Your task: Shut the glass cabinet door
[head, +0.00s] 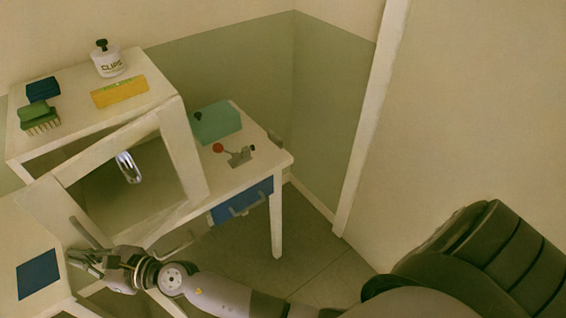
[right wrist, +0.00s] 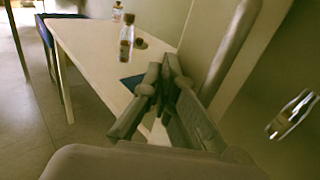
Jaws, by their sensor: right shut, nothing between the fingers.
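The glass cabinet (head: 168,92) stands on a white table. Its pale-framed glass door (head: 183,150) appears partly open, swung out toward me. A grey bar handle (head: 88,232) is at the door's lower left, and a curved grey bar, likely this handle, shows large in the right wrist view (right wrist: 228,50). My right gripper (head: 78,257) is beside the handle, its fingers together and empty. In the right wrist view the fingers (right wrist: 166,72) lie left of the bar; contact cannot be told. A clear bottle (head: 128,167) shows through the glass. My left gripper is out of view.
The left table has a blue mat (head: 38,274) and an amber bottle (right wrist: 126,40). Floor (head: 315,250) right is clear.

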